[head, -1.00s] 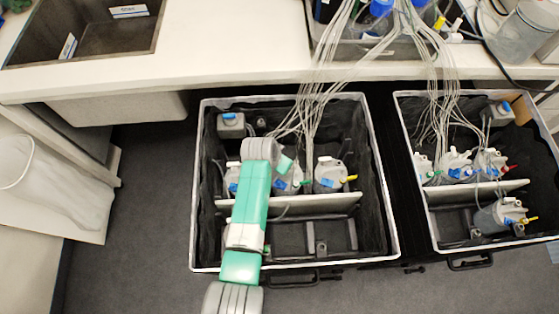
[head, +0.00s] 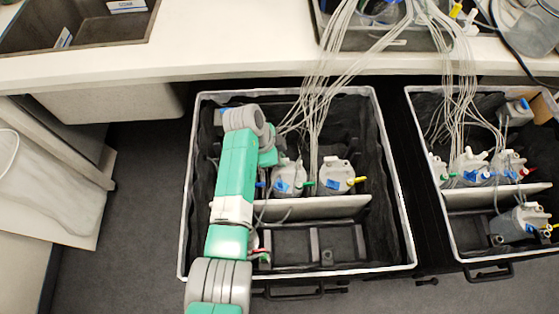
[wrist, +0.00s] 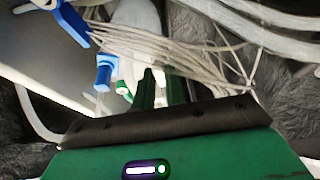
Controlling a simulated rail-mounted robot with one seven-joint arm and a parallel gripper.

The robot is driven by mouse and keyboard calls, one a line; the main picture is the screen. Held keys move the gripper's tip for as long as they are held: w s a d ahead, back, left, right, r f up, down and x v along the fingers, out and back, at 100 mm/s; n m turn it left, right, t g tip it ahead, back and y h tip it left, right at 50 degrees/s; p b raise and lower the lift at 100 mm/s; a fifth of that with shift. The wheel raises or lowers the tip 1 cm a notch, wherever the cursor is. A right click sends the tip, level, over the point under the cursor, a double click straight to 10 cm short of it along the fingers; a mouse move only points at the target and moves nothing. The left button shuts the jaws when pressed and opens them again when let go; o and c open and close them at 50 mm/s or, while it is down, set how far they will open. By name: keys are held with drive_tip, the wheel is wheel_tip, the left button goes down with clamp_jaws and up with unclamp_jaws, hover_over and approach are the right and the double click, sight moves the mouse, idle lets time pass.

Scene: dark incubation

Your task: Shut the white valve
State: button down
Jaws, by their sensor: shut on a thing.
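My gripper (wrist: 163,88) shows in the wrist view with its two dark green fingers close together, shut on a small part that the fingers largely hide, at a white bottle top (wrist: 134,72). I cannot clearly make out the white valve's handle or its angle. A blue valve (wrist: 104,72) and a green valve (wrist: 122,89) sit just left of the fingers. In the head view my arm covers the left bottle and hides the fingers. Two grey bottles stand right of it: one with a green valve (head: 309,183), one with a yellow valve (head: 358,181).
The black crate (head: 188,205) has a white rim and a pale divider (head: 330,207). White tubes (head: 312,110) run down into it from the bench and crowd the gripper. A second crate (head: 408,150) stands at right. The crate's front half is mostly free.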

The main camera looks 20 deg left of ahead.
drive_tip(key=shift+f+m+g+b, duration=0.1)
drive_tip(key=shift+m+g+b, duration=0.2)
drive_tip(key=shift+m+b, duration=0.25)
drive_tip(key=shift+m, duration=0.25)
drive_tip(key=c, duration=1.4)
unclamp_jaws()
drive_tip(key=shift+c, duration=0.2)
drive_tip(key=shift+r, duration=0.2)
drive_tip(key=p+v, duration=0.1)
drive_tip(key=v, duration=0.6)
drive_tip(key=shift+a+r, duration=0.2)
drive_tip(key=shift+r, duration=0.05)
